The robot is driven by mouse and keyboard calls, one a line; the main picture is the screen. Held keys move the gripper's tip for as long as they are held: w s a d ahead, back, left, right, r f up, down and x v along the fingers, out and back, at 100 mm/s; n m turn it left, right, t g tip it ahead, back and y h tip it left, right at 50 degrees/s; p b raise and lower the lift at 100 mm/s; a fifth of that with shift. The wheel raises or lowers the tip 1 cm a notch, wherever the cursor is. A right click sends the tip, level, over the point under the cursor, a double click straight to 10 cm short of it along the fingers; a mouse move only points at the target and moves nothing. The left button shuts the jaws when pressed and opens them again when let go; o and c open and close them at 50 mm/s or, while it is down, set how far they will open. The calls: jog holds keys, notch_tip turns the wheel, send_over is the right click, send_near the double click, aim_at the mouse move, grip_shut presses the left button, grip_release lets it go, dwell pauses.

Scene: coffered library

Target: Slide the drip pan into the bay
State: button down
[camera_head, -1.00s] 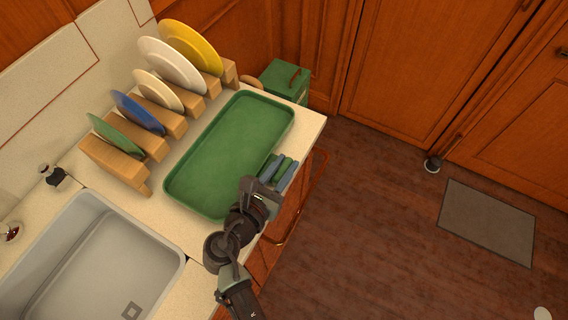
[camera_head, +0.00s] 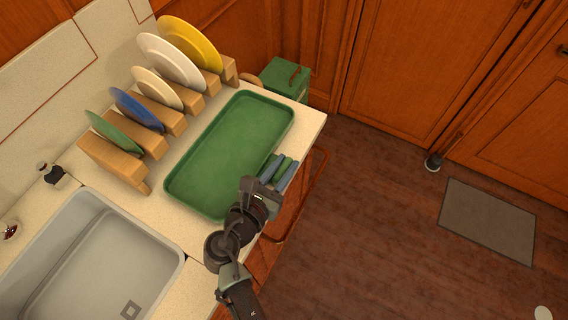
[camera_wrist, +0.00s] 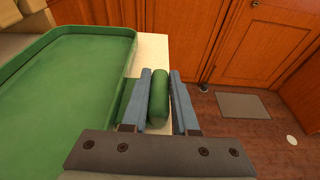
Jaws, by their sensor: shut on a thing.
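The drip pan (camera_head: 228,160) is a shallow green rectangular tray with a raised rim. It lies flat on the pale counter, in front of the plate rack. In the wrist view the drip pan (camera_wrist: 65,80) fills the left side. My gripper (camera_head: 277,171) is at the pan's right side, over the counter's front edge. In the wrist view my gripper (camera_wrist: 159,95) has its two blue fingers on either side of a green grip bar (camera_wrist: 158,98) by the pan and is shut on it.
A wooden rack (camera_head: 152,142) holding several upright plates stands along the pan's back-left side. A grey sink (camera_head: 95,262) is at lower left. A green box (camera_head: 284,78) stands beyond the counter's far end. A bare counter strip (camera_head: 305,122) lies right of the pan.

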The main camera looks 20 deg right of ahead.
jog(key=c, duration=0.6)
grip_release()
jog(key=v, duration=1.3)
